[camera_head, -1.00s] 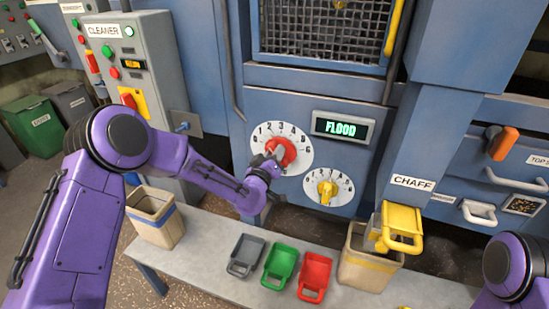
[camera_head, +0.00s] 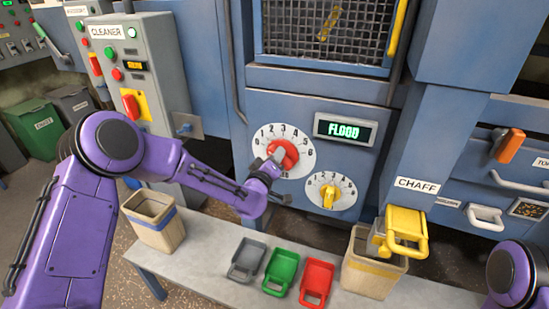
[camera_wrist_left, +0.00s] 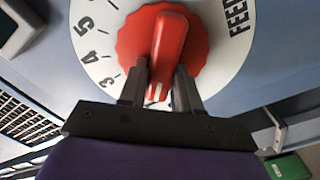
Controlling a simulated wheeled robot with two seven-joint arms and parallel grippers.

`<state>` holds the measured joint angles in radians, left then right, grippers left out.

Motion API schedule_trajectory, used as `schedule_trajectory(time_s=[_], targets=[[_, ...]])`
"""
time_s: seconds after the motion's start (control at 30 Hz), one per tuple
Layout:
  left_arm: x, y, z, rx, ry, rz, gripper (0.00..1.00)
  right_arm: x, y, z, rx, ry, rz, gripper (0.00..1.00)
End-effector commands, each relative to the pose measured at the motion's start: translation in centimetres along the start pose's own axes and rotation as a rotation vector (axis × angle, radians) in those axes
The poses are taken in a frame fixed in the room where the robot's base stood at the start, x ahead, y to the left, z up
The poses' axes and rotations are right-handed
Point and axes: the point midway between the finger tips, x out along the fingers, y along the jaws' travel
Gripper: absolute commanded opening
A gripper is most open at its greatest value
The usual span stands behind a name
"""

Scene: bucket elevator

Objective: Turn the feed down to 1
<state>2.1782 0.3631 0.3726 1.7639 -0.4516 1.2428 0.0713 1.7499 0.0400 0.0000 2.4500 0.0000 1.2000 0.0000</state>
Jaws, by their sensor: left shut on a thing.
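The feed dial (camera_head: 301,166) is a white numbered disc with a red knob (camera_head: 284,154), on the blue machine's front. The wrist view shows the word FEED on the disc (camera_wrist_left: 232,55) and the red knob (camera_wrist_left: 163,38) close up. My left gripper (camera_head: 273,160) is shut on the red knob's raised bar; its fingers (camera_wrist_left: 158,88) sit on both sides of it. A white pointer mark shows between the fingers, but the number it points at cannot be told. The display (camera_head: 345,130) above right reads FLOOD in green. My right gripper is out of view.
A smaller dial with a yellow knob (camera_head: 329,196) sits below right. A bench (camera_head: 205,253) below holds grey (camera_head: 246,260), green (camera_head: 281,270) and red (camera_head: 317,282) scoops and two bins (camera_head: 153,222).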

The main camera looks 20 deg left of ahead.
Motion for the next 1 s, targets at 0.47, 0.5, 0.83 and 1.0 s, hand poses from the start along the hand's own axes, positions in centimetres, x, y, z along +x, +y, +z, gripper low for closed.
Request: schedule_trajectory(time_s=[0.47,0.5,0.83,1.0], targets=[[-1.0,-0.1,0.1,0.002,-0.002,0.0,0.53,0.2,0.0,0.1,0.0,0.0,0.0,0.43],[-1.7,-0.1,0.1,0.003,-0.002,0.0,0.53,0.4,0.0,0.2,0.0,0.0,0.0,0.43],[-9.1,-0.1,0.1,0.001,-0.002,0.0,0.53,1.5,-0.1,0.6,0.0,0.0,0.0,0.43],[-10.5,-0.1,0.0,0.002,-0.001,-0.001,0.53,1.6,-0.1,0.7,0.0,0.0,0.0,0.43]])
